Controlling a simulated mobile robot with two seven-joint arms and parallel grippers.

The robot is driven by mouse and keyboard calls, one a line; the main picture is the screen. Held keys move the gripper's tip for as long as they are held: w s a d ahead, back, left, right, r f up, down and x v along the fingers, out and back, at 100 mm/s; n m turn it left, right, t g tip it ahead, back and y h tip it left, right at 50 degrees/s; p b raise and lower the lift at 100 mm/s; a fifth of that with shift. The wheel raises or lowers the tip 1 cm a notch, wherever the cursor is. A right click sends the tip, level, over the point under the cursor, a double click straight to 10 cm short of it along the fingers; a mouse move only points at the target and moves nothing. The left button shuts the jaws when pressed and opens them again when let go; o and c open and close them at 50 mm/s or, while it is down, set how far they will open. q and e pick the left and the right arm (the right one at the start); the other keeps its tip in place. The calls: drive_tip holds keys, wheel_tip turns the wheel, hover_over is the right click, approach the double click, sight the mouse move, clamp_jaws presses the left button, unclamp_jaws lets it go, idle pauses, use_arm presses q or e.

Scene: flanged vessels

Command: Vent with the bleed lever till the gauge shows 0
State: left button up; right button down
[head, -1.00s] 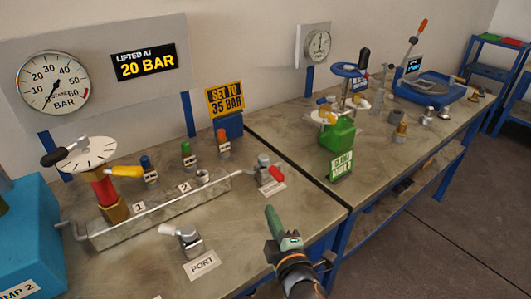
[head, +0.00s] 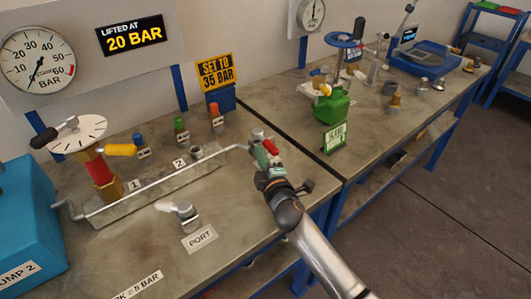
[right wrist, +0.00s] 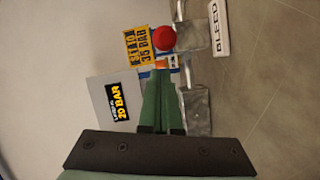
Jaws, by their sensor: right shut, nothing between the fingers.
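The bleed lever's red grip (head: 271,147) sits on a grey metal valve at the right end of the manifold pipe. In the right wrist view its red end (right wrist: 164,37) shows beside the valve's metal block (right wrist: 192,32), with the BLEED label (right wrist: 220,27) next to it. My right gripper (head: 262,158) is right at the lever in the head view. In the right wrist view its green fingers (right wrist: 163,75) are together, just short of the red end; I cannot tell if they touch it. The round gauge (head: 38,58) has its needle pointing down-left, near the scale's low end. My left gripper is not in view.
The manifold rail (head: 150,192) carries several valves. A PORT fitting (head: 184,211) stands on the bench in front.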

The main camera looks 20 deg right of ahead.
drive_tip(key=shift+w+d+f, duration=0.15)
drive_tip(key=shift+d+f, duration=0.05)
drive_tip(key=shift+d, duration=0.55)
drive_tip(key=shift+d, duration=0.1)
